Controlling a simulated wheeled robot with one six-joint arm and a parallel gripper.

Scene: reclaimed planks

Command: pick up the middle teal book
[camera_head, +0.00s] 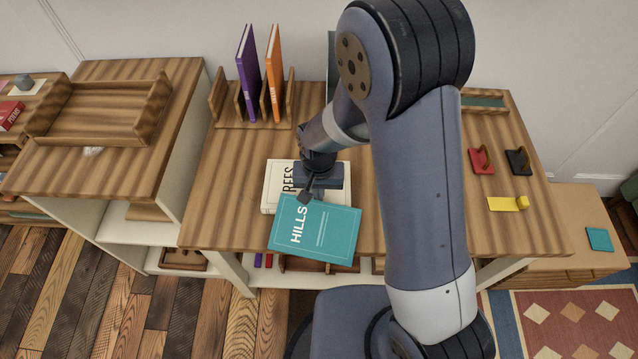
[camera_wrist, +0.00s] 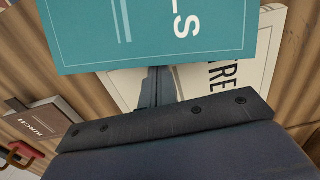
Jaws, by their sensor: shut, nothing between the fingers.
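The teal book (camera_head: 335,232) marked HILLS lies flat at the table's front, tilted slightly and overlapping the cream book (camera_head: 272,185) marked TREES. In the wrist view the teal book (camera_wrist: 150,30) fills the upper part, with the cream book (camera_wrist: 265,55) beyond its edge. My gripper (camera_head: 306,196) is shut and empty at the teal book's back left edge, over the cream book. Its narrow fingers (camera_wrist: 157,90) show beside that edge in the wrist view. I cannot tell whether they touch either book. My arm hides part of the table.
A wooden rack (camera_head: 228,108) holds a purple book (camera_head: 248,75) and an orange book (camera_head: 274,75) at the back. Red (camera_head: 481,160), black (camera_head: 518,161) and yellow (camera_head: 505,204) items lie at right. A wooden tray (camera_head: 95,135) sits on the left cabinet. The table's left side is clear.

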